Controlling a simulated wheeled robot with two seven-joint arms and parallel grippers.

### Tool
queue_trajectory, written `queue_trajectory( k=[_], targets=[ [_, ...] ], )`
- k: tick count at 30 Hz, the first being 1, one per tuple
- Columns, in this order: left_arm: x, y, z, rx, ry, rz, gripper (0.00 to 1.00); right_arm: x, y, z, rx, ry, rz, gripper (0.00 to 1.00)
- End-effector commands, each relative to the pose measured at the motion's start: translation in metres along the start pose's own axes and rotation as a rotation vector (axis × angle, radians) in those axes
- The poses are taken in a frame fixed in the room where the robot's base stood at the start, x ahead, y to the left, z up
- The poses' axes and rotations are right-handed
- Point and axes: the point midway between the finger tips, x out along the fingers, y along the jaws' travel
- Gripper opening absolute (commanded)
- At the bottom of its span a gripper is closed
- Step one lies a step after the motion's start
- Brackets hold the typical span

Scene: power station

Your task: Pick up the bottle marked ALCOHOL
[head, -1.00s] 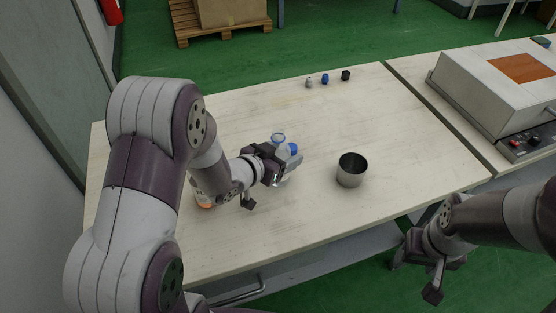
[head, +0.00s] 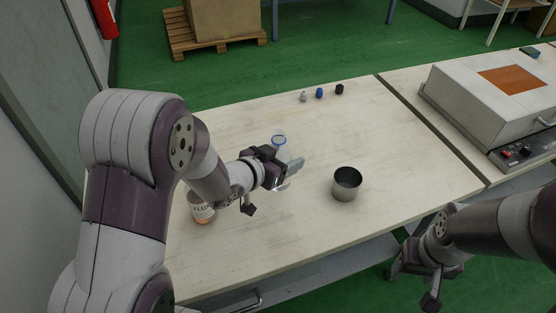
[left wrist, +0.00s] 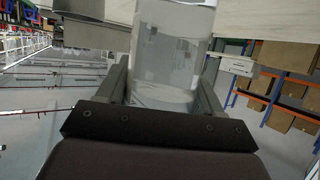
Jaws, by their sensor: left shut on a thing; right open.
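My left gripper (head: 289,172) is shut on a clear bottle (head: 283,152) above the table, near its middle. A blue ring shows at the top of the bottle in the head view. In the left wrist view the clear bottle (left wrist: 170,55) stands between the two fingers, with clear contents; no readable ALCOHOL marking shows. Another bottle (head: 203,210), with a white label reading "FLU" and orange below, stands at the table's left, partly hidden by my left arm. My right gripper (head: 432,280) is open and empty, low in front of the table.
A metal cup (head: 346,185) stands on the table (head: 240,262) right of the held bottle. Small grey (head: 303,97), blue (head: 319,93) and black (head: 339,90) pieces sit near the far edge. A grey machine (head: 490,105) stands at the right. The table's middle back is clear.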

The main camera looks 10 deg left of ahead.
Motion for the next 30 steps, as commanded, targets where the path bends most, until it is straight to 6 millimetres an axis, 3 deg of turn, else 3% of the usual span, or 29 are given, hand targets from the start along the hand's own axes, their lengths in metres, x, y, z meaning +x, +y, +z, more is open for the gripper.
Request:
queue_trajectory(
  k=[15,30],
  targets=[
    [0.001,0.065,-0.045,0.003,0.005,0.003,0.29,-0.003,0.0,0.0,0.0,0.0,0.0,0.57],
    [0.001,0.097,-0.066,0.001,0.003,0.0,0.29,-0.003,0.0,0.0,0.0,0.0,0.0,0.57]
  ],
)
